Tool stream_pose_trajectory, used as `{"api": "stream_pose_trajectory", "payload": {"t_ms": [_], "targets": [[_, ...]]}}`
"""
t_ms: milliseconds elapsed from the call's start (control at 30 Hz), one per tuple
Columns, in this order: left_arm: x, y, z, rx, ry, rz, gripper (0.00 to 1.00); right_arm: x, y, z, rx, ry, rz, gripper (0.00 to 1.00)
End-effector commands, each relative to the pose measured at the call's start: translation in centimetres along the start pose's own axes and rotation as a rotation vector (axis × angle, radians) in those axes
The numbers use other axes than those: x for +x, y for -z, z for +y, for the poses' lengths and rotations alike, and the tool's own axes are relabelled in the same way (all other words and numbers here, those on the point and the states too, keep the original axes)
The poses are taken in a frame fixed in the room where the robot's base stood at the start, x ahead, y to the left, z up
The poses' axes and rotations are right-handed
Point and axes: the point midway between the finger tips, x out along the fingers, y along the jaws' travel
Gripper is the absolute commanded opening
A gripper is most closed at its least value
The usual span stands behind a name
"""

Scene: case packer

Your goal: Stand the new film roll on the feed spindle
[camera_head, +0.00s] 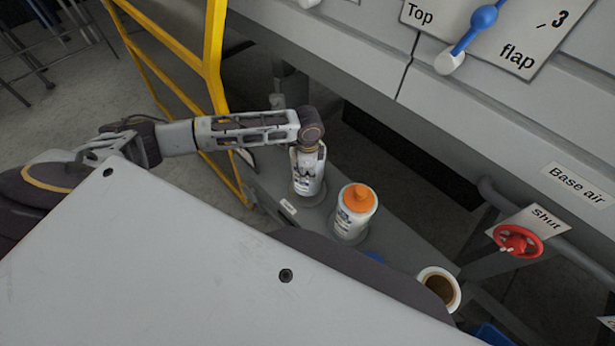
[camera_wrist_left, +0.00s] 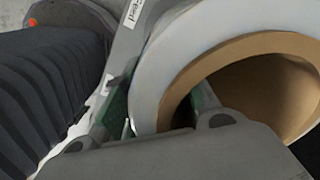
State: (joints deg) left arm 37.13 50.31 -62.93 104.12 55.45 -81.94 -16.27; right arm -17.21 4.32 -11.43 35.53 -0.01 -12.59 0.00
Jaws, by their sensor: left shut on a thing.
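The film roll (camera_head: 308,174) is white with dark print and upright, at the end of my left arm in the head view. My left gripper (camera_head: 309,147) is shut on its upper end from above. The left wrist view shows the roll (camera_wrist_left: 185,50) close up, with a brown cardboard core; one finger is inside the core and the other outside the wall. The roll is over a dark round base plate (camera_head: 294,194) on the grey shelf. The spindle is hidden, and I cannot tell whether the roll rests fully on the plate. My right gripper is out of view.
A white printed cylinder with an orange top (camera_head: 357,198) stands close to the right of the roll. Another white roll with a brown core (camera_head: 454,291) is farther right. A yellow guard frame (camera_head: 213,50) rises behind my left arm. A red valve wheel (camera_head: 517,241) is at right.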

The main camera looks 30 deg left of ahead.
Motion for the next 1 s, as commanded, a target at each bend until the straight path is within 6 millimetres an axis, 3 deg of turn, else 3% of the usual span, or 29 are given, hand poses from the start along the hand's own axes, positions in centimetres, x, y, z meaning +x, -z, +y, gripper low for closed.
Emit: {"api": "stream_pose_trajectory", "payload": {"t_ms": [233,600,1000], "targets": [[0.3,0.1,-0.1,0.0,0.002,0.001,0.0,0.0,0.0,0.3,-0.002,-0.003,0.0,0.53],[3.3,0.1,-0.1,0.0,0.003,0.002,0.0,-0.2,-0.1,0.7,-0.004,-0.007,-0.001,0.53],[3.6,0.1,-0.1,0.0,0.002,0.001,0.0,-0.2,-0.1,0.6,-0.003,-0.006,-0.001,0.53]]}}
